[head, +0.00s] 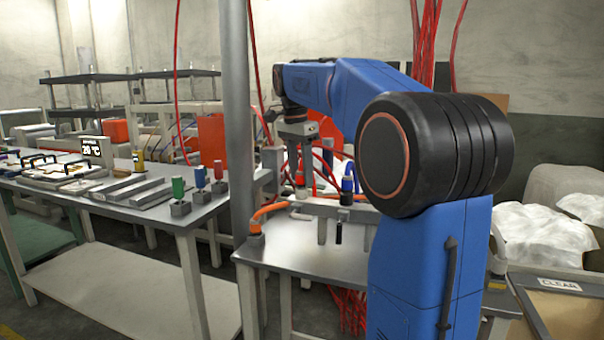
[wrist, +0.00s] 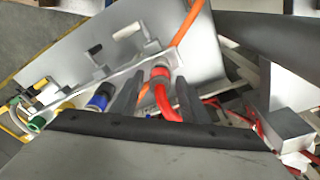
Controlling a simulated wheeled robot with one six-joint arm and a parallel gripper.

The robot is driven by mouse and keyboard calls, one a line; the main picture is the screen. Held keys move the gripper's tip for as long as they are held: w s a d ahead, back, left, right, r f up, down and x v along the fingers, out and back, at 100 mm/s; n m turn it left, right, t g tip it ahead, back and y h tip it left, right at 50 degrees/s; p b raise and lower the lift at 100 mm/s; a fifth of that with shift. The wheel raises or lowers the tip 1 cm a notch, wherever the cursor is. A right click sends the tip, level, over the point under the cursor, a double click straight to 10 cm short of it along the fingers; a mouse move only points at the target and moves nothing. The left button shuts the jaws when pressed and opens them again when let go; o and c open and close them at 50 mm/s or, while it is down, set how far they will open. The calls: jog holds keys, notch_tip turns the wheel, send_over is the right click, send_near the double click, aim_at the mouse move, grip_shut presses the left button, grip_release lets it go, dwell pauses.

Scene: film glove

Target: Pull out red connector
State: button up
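The red connector (wrist: 159,73) sits at the edge of a metal bar, with its red cable (wrist: 164,102) running back toward my gripper in the wrist view. My gripper (wrist: 160,88) is open, with one dark finger on each side of the connector and cable. Gaps show between the fingers and the cable. In the head view my gripper (head: 299,172) points down over the bench with the connectors.
A blue connector (wrist: 99,98) sits just left of my left finger. A green connector (wrist: 37,124) is further left. An orange cable (head: 268,211) curves up from the bench (head: 300,257). Red cables hang behind. A grey post (head: 236,120) stands left of my arm.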

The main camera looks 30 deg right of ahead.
aim_at(301, 171)
jog(key=c, duration=0.8)
jog(key=shift+r, duration=0.6)
jog(key=shift+r, duration=2.05)
jog(key=shift+r, duration=1.5)
